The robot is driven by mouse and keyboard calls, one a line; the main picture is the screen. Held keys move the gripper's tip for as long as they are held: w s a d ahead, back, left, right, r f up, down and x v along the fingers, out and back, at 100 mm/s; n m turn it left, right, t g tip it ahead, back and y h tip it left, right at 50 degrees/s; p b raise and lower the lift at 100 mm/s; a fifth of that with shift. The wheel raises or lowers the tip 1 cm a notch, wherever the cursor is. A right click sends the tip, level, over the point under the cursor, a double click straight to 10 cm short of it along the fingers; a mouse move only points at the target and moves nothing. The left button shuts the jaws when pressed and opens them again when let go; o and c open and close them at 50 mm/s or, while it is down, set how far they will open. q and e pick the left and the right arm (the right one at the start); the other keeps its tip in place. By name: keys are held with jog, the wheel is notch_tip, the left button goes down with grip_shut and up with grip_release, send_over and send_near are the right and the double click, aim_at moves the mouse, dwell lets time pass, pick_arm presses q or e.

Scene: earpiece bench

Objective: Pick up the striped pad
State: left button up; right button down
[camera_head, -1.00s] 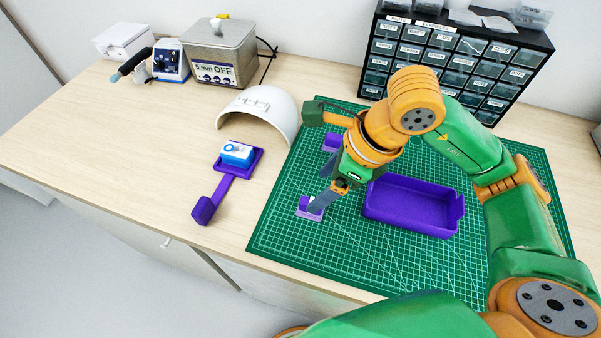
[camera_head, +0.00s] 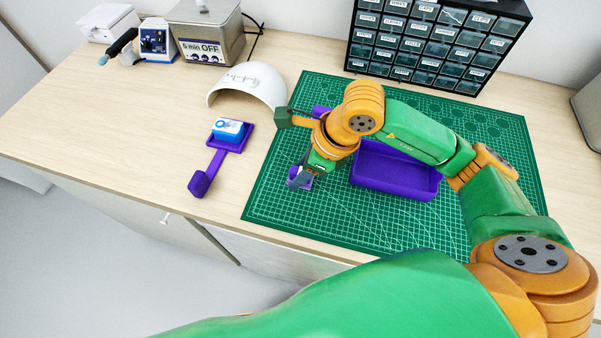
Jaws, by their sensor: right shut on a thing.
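My right gripper (camera_head: 297,184) points down at a small purple stand (camera_head: 306,182) near the left front part of the green mat. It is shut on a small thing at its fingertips. That thing is mostly hidden by the fingers, and I cannot make out stripes on it. I cannot tell whether it is clear of the stand. I do not see a striped pad plainly elsewhere. My left gripper is out of view.
A purple tray (camera_head: 396,183) lies right of my gripper on the green cutting mat (camera_head: 350,222). Another purple piece (camera_head: 321,111) is partly behind my arm. A purple handled holder (camera_head: 216,161) bears a blue-white box (camera_head: 228,130). A white shell (camera_head: 250,85) and drawer cabinet (camera_head: 434,45) stand behind.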

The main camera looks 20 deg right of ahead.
aim_at(292, 171)
jog(key=shift+r, duration=0.1)
jog(key=shift+w+r, duration=0.1)
jog(key=shift+r, duration=0.25)
jog(key=r, duration=0.3)
jog(key=shift+s+a, duration=0.2)
jog(key=shift+a, duration=0.05)
jog(key=s+a+r+b, duration=0.2)
jog(key=s+a+r, duration=0.7)
jog(key=shift+s+a, duration=0.25)
jog(key=shift+s, duration=0.1)
